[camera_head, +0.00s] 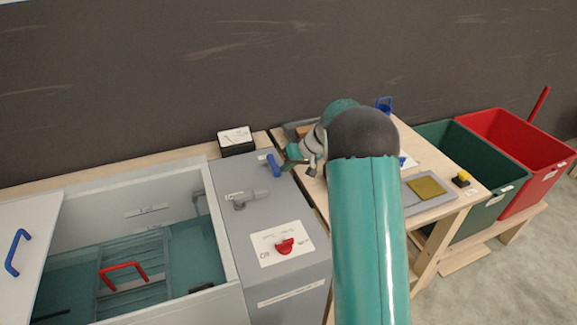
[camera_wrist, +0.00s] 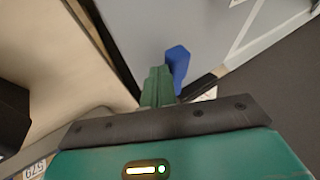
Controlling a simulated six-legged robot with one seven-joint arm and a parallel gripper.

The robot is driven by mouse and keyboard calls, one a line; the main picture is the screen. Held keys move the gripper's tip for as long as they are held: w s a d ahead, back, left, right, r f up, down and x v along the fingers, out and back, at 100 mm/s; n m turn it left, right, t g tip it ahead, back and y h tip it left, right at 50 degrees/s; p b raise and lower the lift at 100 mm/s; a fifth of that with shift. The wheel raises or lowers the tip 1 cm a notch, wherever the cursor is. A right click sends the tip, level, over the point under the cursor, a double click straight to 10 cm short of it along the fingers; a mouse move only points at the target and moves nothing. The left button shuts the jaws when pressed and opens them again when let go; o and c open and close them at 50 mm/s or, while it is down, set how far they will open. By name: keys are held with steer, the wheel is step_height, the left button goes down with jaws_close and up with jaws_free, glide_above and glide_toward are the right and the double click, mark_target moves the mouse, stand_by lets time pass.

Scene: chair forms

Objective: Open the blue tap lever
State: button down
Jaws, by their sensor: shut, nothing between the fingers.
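The blue tap lever (camera_head: 273,164) stands at the right edge of the grey cabinet top, close to its back. In the wrist view the blue lever (camera_wrist: 178,66) shows just beyond and to the right of my fingertips. My gripper (camera_head: 291,153) is right of the lever in the head view, with its green fingers very near it. The fingers also show in the wrist view (camera_wrist: 158,84), closed together with nothing between them. I cannot tell whether they touch the lever. The grey tap pipe (camera_head: 244,198) lies in front of the lever on the cabinet top.
A red knob (camera_head: 285,246) sits on a white plate on the cabinet. An open basin with a red handle (camera_head: 124,268) is at left. A black box (camera_head: 236,141) stands behind. The wooden table (camera_head: 435,160) and green (camera_head: 480,190) and red bins (camera_head: 520,150) are at right.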

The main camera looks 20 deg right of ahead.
mark_target(277, 170)
steer(key=a+m, duration=0.1)
steer(key=a+m+t+h, duration=0.1)
steer(key=a+m+h, duration=0.1)
steer(key=m, duration=0.1)
steer(key=shift+s+a+t, duration=0.2)
steer(key=shift+s+t, duration=0.1)
steer(key=shift+s, duration=0.05)
steer(key=a+m+h, duration=0.1)
steer(key=a+m, duration=0.1)
steer(key=shift+w+a+m+h, duration=0.1)
steer(key=shift+w+m+h, duration=0.1)
steer(key=shift+m+h, duration=0.15)
steer(key=shift+a+m+t+h, duration=0.25)
steer(key=shift+a+m+t, duration=0.05)
steer(key=shift+m, duration=0.05)
steer(key=shift+w+a, duration=0.5)
steer(key=shift+a, duration=0.35)
